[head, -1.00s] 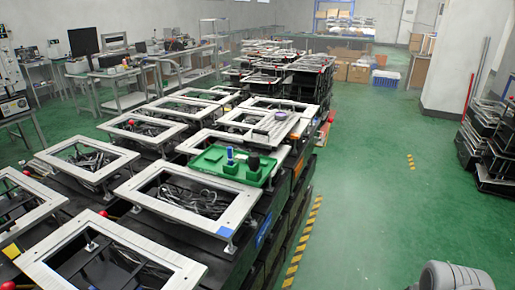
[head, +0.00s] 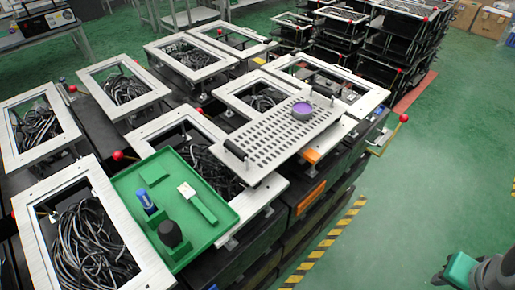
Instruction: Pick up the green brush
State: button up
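The green brush (head: 203,209) lies in a green tray (head: 231,222) in the head view. It has a green handle and a pale, whitish head at its upper left end. The tray rests on the white frames of the fixtures. A blue object (head: 147,201) and a dark rounded object (head: 170,234) stand in the tray to the left of the brush. Part of my arm shows at the lower right, well apart from the tray. I do not see my gripper's fingers.
A perforated metal plate (head: 272,138) with a black handle and a purple round item (head: 302,110) lies just behind the tray. White frames over black cables surround it. Red ball knobs (head: 118,156) stick up. The green floor (head: 430,150) on the right is open.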

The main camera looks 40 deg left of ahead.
aim_at(188, 193)
jog(key=i, duration=0.9)
jog(key=u, duration=5.5)
jog(key=i, duration=0.5)
